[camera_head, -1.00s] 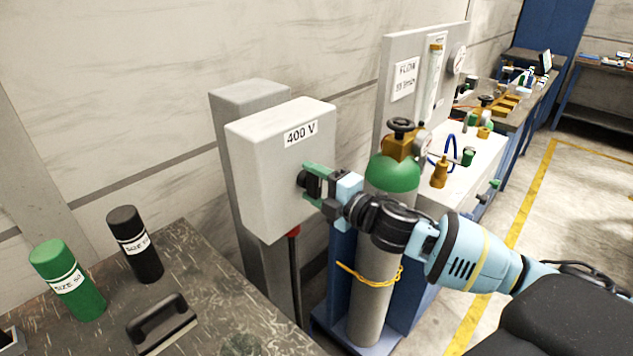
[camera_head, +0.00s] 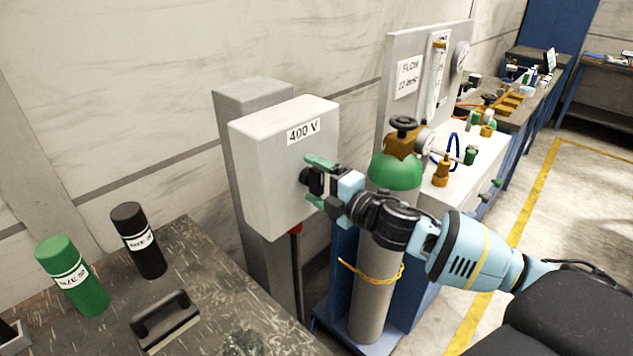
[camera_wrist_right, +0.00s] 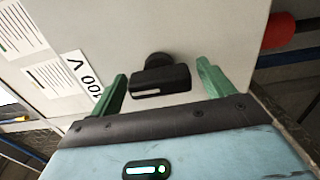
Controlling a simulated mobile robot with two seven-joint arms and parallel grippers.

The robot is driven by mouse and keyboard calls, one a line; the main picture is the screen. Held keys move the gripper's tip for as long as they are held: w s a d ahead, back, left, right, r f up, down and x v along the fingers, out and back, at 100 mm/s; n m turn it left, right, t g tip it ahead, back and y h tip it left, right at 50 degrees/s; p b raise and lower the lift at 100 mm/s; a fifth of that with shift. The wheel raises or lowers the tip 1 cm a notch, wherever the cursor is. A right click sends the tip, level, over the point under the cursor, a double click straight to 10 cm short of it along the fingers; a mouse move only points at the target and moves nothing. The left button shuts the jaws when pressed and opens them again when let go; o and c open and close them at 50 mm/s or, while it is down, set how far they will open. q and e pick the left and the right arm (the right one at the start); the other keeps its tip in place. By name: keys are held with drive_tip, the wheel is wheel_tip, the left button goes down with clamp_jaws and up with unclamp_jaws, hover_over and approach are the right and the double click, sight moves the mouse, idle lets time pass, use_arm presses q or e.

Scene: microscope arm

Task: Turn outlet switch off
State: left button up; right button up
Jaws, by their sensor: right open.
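The outlet box (camera_head: 265,165) is a light grey box on a grey post, with a "400 V" label on its upper front. Its black switch knob (camera_wrist_right: 160,78) sticks out from the face. In the head view the knob (camera_head: 306,177) is partly hidden by my right gripper (camera_head: 313,181). In the right wrist view my right gripper (camera_wrist_right: 162,82) is open, with one green finger on each side of the knob and a visible gap to each. My left gripper is not in view.
A gas cylinder (camera_head: 397,172) with a green top stands close behind my right forearm. A dark table (camera_head: 215,300) at lower left carries a green bottle (camera_head: 72,277), a black bottle (camera_head: 139,241) and a black-handled block (camera_head: 166,322). A red part (camera_wrist_right: 278,30) sits beside the box.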

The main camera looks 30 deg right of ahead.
sight(321, 186)
drive_tip(key=v, duration=0.5)
drive_tip(key=shift+s+d+f+b, duration=0.1)
drive_tip(key=shift+s+f+b, duration=0.05)
drive_tip(key=shift+s+b, duration=0.25)
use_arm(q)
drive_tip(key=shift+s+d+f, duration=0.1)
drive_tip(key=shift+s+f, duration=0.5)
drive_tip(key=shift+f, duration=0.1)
use_arm(e)
drive_tip(key=shift+v, duration=1)
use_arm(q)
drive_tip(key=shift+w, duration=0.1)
